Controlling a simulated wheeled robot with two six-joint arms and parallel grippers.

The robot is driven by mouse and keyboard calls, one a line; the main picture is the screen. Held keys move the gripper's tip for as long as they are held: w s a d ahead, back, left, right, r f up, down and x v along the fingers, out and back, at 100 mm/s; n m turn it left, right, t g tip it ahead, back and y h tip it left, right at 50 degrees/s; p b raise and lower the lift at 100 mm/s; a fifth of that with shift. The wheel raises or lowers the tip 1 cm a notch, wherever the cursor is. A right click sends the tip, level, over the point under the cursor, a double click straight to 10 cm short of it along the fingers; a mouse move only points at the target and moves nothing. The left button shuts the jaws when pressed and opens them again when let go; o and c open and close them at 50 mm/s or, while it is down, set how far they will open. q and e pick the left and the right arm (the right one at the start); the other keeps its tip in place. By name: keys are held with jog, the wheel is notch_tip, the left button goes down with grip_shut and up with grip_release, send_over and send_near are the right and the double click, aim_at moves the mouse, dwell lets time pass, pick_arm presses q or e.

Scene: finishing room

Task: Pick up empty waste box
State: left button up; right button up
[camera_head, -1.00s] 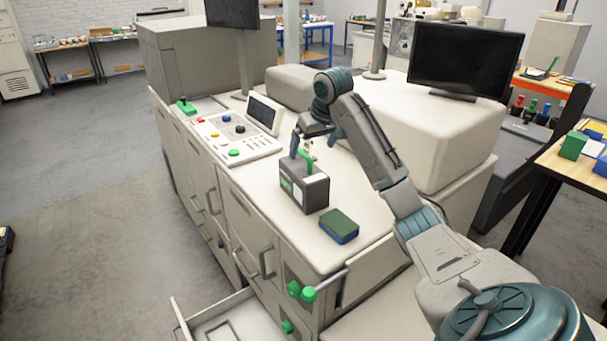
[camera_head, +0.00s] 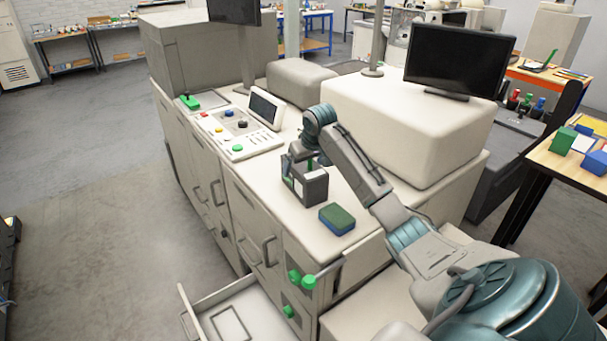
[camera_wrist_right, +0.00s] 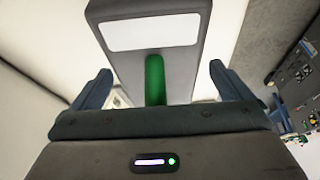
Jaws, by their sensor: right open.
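The waste box (camera_head: 312,188) is a small dark grey box with a white label and a green handle, upright on the white cabinet top in the head view. In the right wrist view the grey box (camera_wrist_right: 180,62), its white label and green handle (camera_wrist_right: 155,80) fill the middle. My right gripper (camera_head: 302,160) is over the box's top. Its blue fingers (camera_wrist_right: 160,78) are open, one on each side of the handle with gaps between. The box's inside is hidden. My left gripper is out of view.
A green and blue sponge-like block (camera_head: 337,218) lies just in front of the box. A control panel (camera_head: 232,130) is to the left and a large white housing (camera_head: 410,130) to the right. An open drawer (camera_head: 235,310) sticks out low at the front.

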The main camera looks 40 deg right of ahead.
jog(key=shift+w+d+f, duration=0.1)
jog(key=shift+d+f, duration=0.1)
jog(key=shift+c, duration=1.1)
jog(key=shift+r, duration=0.15)
jog(key=c, duration=1.3)
